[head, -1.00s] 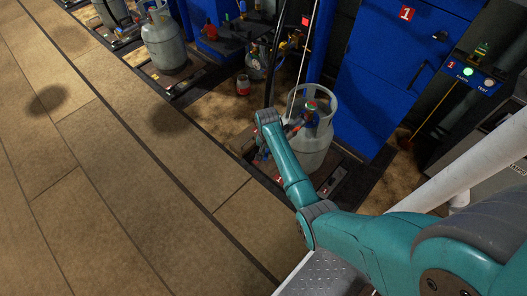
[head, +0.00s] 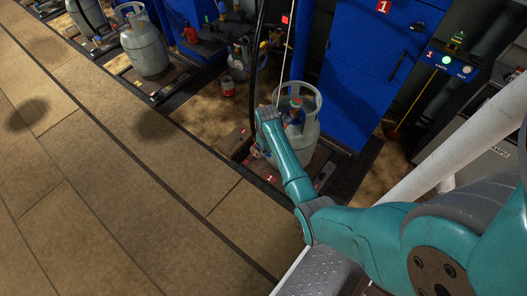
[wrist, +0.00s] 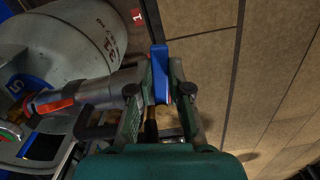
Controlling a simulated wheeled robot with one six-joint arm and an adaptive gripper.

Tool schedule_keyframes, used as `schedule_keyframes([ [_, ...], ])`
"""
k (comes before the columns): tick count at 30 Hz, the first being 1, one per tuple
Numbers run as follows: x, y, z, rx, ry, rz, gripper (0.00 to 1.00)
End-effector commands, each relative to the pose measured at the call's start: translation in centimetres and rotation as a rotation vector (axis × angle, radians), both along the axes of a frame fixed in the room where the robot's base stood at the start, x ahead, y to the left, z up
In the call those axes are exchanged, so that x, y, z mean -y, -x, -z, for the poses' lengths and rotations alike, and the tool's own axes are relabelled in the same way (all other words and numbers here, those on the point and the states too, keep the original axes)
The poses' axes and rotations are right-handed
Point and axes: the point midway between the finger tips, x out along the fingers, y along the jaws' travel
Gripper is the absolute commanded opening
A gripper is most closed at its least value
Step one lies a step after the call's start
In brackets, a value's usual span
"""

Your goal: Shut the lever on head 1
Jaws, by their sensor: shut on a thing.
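A grey gas cylinder (head: 310,136) stands upright on the scale marked 1 (head: 270,178). The wrist view shows its rounded grey side (wrist: 75,40) at the left. The filling head (wrist: 85,95), a metal body with a red band, reaches from the cylinder's valve to my gripper. My gripper (wrist: 160,92) is shut on the blue lever (wrist: 160,70), which sticks up between the two fingers. In the head view my own wrist hides the fingers and most of the filling head.
A blue cabinet (head: 350,75) marked 1 stands behind the cylinder, with a lit panel (head: 450,65) to its right. A black hose (head: 257,70) hangs near my wrist. Another cylinder (head: 147,50) stands at the far left. The tiled floor (head: 110,190) in front is clear.

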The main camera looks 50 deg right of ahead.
Motion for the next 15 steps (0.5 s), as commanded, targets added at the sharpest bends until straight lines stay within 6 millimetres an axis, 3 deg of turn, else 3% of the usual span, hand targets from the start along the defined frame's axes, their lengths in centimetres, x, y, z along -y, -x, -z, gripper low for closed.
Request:
schedule_keyframes([
  [15,1.21,0.03,-0.05,0.001,0.001,-0.207,0.0],
])
